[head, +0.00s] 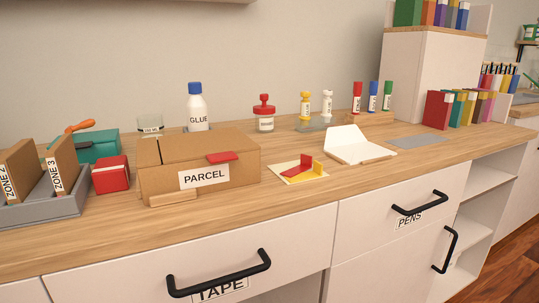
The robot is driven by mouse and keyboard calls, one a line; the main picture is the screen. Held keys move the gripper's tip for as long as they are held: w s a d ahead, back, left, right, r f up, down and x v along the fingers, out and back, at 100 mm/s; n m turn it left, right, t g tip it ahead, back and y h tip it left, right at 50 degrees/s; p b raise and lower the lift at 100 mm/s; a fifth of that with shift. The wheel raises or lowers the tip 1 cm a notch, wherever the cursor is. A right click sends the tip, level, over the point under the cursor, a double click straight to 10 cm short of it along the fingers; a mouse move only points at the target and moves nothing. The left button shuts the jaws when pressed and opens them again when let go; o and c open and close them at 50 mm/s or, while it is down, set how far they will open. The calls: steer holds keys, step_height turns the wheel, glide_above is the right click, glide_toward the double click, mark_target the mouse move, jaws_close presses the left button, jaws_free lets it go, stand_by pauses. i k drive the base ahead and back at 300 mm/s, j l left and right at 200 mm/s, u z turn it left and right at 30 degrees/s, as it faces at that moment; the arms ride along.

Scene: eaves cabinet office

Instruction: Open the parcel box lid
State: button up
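The parcel box (161,179) is a brown cardboard box with a white PARCEL label, on the wooden counter left of the middle in the head view. Its lid (190,146) lies flat over the top, with a dark seam near the left side. A red tab (222,158) sits at the lid's front edge, above the label. A small wooden block (172,199) is at the box's front foot. My gripper is not in view.
A red box (111,174) and a grey tray (45,211) with upright dividers stand left of the parcel box. A glue bottle (196,110) and a red-capped jar (264,115) stand behind. Yellow-red pieces (300,170) lie to its right. Drawer handles (220,279) stick out below the counter.

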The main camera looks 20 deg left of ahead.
mark_target(220, 146)
steer(key=u, duration=1.7)
